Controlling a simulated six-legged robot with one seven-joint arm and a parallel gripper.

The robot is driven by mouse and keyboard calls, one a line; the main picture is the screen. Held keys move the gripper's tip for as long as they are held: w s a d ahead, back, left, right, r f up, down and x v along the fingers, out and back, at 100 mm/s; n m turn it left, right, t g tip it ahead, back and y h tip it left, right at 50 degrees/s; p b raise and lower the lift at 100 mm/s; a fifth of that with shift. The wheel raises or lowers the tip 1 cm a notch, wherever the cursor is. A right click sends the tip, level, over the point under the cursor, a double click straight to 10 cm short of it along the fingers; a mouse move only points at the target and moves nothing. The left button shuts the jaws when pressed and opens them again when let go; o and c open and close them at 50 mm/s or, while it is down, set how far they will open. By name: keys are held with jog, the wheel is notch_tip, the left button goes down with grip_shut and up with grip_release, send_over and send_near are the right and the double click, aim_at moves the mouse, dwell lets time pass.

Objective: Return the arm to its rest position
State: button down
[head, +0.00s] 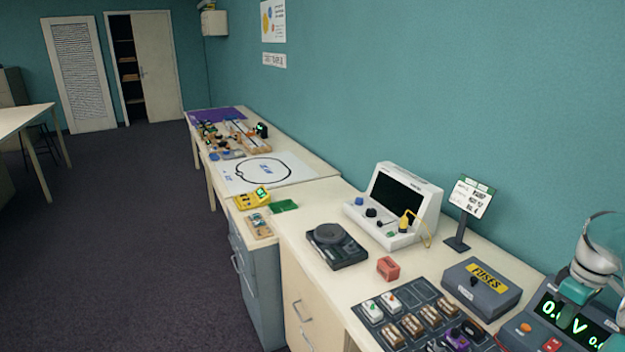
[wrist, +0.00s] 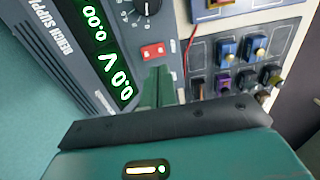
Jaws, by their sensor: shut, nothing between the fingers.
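My gripper (wrist: 160,86) shows in the wrist view as green fingers pressed together, with nothing between them. It is over the front of the bench supply (wrist: 75,55), which has green lit digits, a black knob and a red switch block. In the head view my arm comes in at the right edge, above the same bench supply (head: 523,329). Part of the supply is hidden behind the arm there. I cannot tell the exact gap between fingers and supply.
The grey fuse box (head: 481,287) and the component board (head: 413,318) stand left of the supply. Further along are a red block (head: 388,268), an oscilloscope-like unit (head: 395,205), a sign stand (head: 470,205) and a black turntable-like device (head: 337,246).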

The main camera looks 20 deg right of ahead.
jog(key=w+a+r+h, duration=0.15)
jog(key=w+a, duration=0.25)
jog(key=a, duration=0.4)
jog(key=w+a+r+t, duration=0.1)
jog(key=w+a+r, duration=0.25)
jog(key=a, duration=0.55)
jog(key=w+a+r+h, duration=0.15)
jog(key=w+a, duration=0.25)
jog(key=a, duration=0.4)
jog(key=s+a+m+t+y, duration=0.1)
jog(key=s+a, duration=0.3)
jog(key=a, duration=0.8)
jog(key=s+a+t+y, duration=0.2)
jog(key=s+a+t, duration=0.1)
jog(key=a, duration=0.9)
jog(key=shift+s+r+m+t, duration=0.3)
jog(key=shift+s+m, duration=0.1)
jog(key=shift+d, duration=0.1)
